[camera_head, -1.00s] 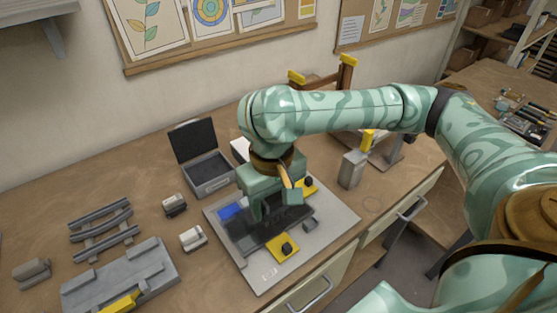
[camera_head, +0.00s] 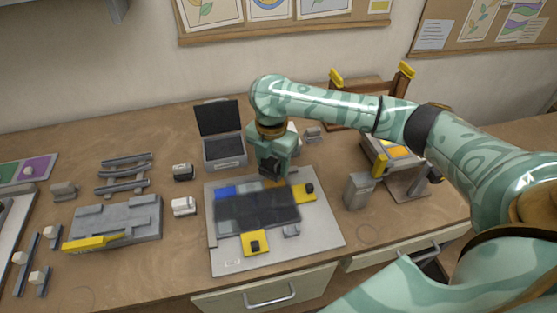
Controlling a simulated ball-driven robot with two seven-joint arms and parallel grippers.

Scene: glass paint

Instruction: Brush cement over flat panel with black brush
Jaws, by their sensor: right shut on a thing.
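The flat panel (camera_head: 255,212) is dark grey, looks smeared, and lies on a light grey board (camera_head: 228,256) on the bench. My right gripper (camera_head: 274,176) points down over the panel's far edge. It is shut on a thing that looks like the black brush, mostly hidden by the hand. I cannot tell whether its tip touches the panel. My left gripper is out of view.
Yellow blocks with black knobs (camera_head: 255,243) sit at the panel's edges. An open grey case (camera_head: 222,148) stands behind. A grey canister (camera_head: 358,190) stands right of the board. A grey fixture (camera_head: 115,220) and racks (camera_head: 123,172) lie left. The bench front is clear.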

